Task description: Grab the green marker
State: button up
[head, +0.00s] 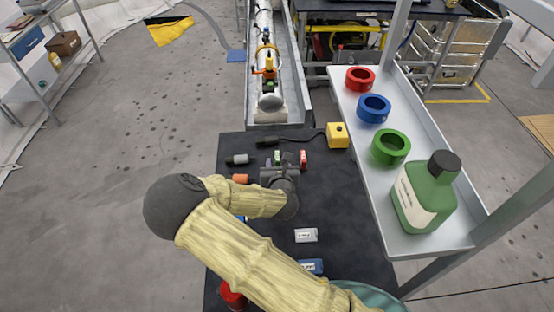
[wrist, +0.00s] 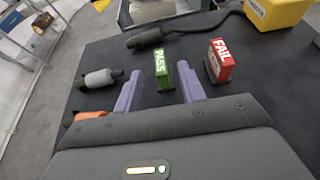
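The green marker (wrist: 162,70), a small upright block lettered PASS, stands on the dark table top in the wrist view. It also shows in the head view (head: 277,157), just beyond my gripper. My gripper (wrist: 159,76) is open, its two pale purple fingers apart. No contact is visible.
A red FAIL marker (wrist: 219,60) stands close on the right of the green one. A grey cylinder (wrist: 100,78) and an orange piece (wrist: 88,117) lie left. A black cabled tool (wrist: 146,39) lies behind, running to a yellow box (head: 337,135). A shelf (head: 440,238) holds rings and a bottle.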

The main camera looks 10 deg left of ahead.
aim_at(277, 156)
jog(key=x, duration=0.3)
jog(key=shift+w, duration=0.1)
dwell(0.3)
grip_shut()
